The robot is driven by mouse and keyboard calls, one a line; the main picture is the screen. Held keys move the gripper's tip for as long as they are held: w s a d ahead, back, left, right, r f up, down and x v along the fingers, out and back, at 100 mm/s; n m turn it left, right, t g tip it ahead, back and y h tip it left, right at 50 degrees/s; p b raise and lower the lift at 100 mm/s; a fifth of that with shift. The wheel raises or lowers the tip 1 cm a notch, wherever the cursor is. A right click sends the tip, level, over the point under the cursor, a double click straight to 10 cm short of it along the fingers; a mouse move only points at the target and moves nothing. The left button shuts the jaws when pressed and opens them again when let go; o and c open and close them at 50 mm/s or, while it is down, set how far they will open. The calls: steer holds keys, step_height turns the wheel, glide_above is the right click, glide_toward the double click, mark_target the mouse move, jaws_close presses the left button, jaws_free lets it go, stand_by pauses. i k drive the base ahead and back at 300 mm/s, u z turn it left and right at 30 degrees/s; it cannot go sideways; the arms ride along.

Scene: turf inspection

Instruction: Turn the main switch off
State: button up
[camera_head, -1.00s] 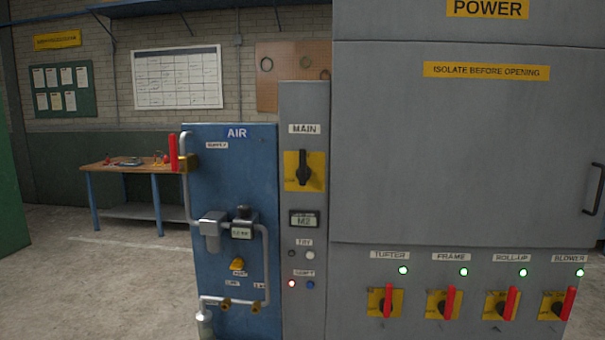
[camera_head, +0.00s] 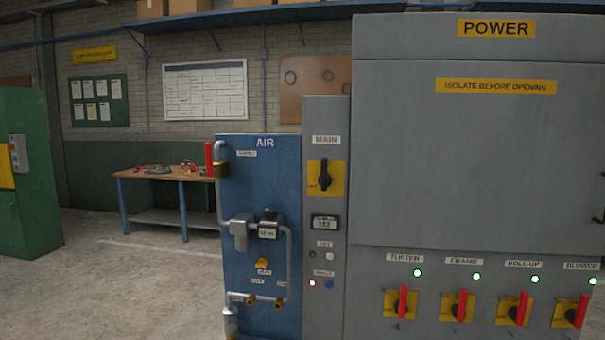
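The main switch (camera_head: 325,176) is a black rotary handle on a yellow plate, under the MAIN label (camera_head: 326,140). It sits on the narrow grey panel (camera_head: 325,118) between the blue AIR panel and the large grey POWER cabinet. Its handle stands close to upright; the lettering on the plate is too small to read surely. Below it are a small display (camera_head: 325,222), a few buttons and a lit red lamp (camera_head: 312,283). My gripper is not in view.
The POWER cabinet (camera_head: 470,150) carries several red-handled switches along its bottom, each with a green lamp lit. The blue AIR panel (camera_head: 262,190) has pipes projecting forward. A workbench (camera_head: 165,173) stands behind left, a green cabinet (camera_head: 35,130) far left. Floor between is clear.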

mark_target(324, 180)
steer(key=u, duration=0.4)
steer(key=k, duration=0.5)
steer(key=u, duration=0.85)
steer(key=k, duration=0.7)
steer(key=u, duration=0.4)
steer(key=i, duration=1.4)
steer(key=z, duration=0.85)
steer(key=i, duration=0.55)
steer(key=z, duration=0.7)
steer(key=i, duration=0.55)
steer(key=z, duration=0.35)
